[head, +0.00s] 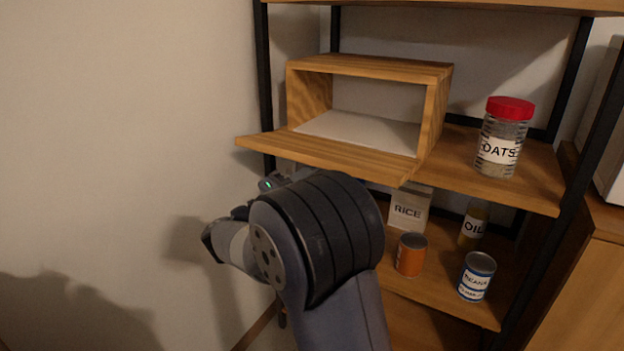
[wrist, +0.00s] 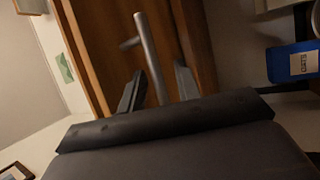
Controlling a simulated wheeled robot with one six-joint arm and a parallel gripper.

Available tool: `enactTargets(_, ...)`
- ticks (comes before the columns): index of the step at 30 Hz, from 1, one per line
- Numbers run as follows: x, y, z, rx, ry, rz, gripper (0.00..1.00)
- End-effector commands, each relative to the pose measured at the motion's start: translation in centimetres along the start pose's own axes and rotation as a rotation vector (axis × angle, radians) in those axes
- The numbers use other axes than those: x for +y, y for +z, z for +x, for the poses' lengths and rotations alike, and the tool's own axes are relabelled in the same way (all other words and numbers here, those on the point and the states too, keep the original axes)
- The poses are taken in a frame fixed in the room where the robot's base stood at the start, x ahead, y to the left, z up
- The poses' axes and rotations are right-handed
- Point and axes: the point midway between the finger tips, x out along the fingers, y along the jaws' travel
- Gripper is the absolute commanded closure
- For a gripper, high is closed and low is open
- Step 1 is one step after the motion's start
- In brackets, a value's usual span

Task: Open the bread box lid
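The wooden bread box (head: 437,105) stands on the upper shelf in the head view. Its front is open, and its lid (head: 330,152) lies folded down, about level, jutting out past the shelf edge. The pale inside looks empty. In the wrist view, a metal bar handle (wrist: 148,45) is fixed to a wooden panel, which looks like the lid. My gripper (wrist: 160,72) has its two dark fingers apart, with the bar running between them and gaps showing beside it. In the head view, my wrist hides the fingers and the handle.
An oats jar (head: 502,140) with a red lid stands right of the box. Below are a rice box (head: 408,208), an orange can (head: 411,255), an oil bottle (head: 473,226) and a beans can (head: 477,277). Black shelf posts (head: 264,70) flank the shelves. The left side is bare wall.

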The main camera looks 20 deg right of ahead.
Motion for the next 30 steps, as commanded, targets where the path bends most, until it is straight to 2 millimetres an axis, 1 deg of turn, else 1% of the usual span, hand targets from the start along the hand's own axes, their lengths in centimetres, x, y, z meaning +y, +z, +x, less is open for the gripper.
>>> enactTargets(5, 0.0, 0.0, -0.3, 0.002, 0.0, 0.0, 0.68)
enactTargets(8, 0.1, -0.1, -1.4, 0.004, -0.001, -0.002, 0.68)
enactTargets(18, 0.2, -0.1, -8.1, 0.005, 0.0, -0.002, 0.68)
enactTargets(21, 0.1, -0.1, -9.5, 0.003, 0.0, -0.001, 0.68)
enactTargets(25, 0.1, -0.1, -10.5, 0.002, 0.0, 0.001, 0.68)
enactTargets(30, 0.0, 0.0, -10.8, -0.001, 0.0, 0.0, 0.68)
